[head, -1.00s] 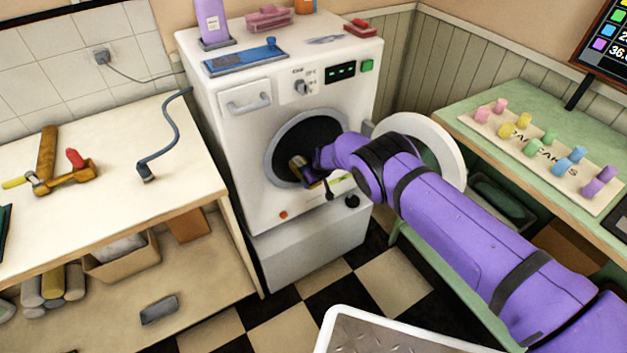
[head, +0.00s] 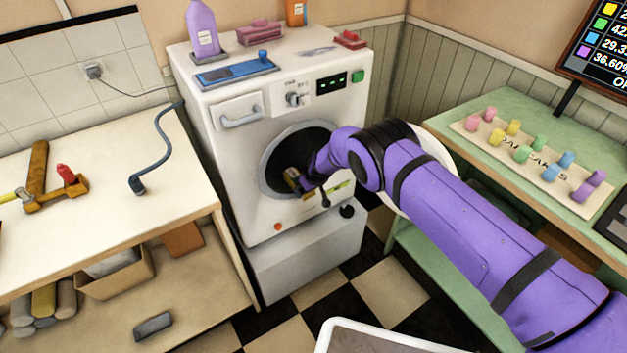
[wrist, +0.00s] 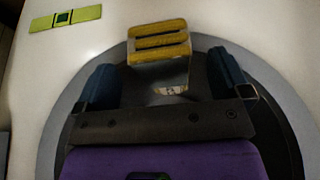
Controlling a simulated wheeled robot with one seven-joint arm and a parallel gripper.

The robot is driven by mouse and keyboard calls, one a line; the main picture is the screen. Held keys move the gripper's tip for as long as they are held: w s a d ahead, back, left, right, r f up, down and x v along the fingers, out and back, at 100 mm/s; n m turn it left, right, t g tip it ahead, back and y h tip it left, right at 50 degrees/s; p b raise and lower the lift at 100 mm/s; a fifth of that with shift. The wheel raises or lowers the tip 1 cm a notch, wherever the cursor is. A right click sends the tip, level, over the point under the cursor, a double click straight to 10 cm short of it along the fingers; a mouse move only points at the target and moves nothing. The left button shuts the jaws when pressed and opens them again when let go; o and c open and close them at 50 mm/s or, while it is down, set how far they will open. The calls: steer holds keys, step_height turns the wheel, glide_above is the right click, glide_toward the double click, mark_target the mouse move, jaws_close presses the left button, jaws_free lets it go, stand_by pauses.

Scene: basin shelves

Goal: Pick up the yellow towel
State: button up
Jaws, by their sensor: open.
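My gripper (head: 308,181) is at the round opening of the white washing machine (head: 235,165), with my arm reaching in from the right. In the wrist view its two dark blue fingers (wrist: 164,66) are spread apart. A yellow ribbed piece (wrist: 160,41) with a pale, shiny part under it shows between and beyond the fingers. It also shows in the head view (head: 291,179) at the gripper's end. I cannot tell whether this is the yellow towel. No other towel is clear; the inside of the drum is dark and partly hidden by my gripper.
The round door (head: 447,165) stands open behind my arm. A yellow-green label (wrist: 65,18) is on the machine's front. The left counter (head: 95,215) holds a wooden tool and a bent blue hose. The green table (head: 455,110) at right holds a board with coloured pegs.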

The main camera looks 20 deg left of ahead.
steer(key=v, duration=0.7)
steer(key=shift+r, duration=0.25)
steer(key=shift+s+d, duration=0.1)
steer(key=shift+s, duration=0.05)
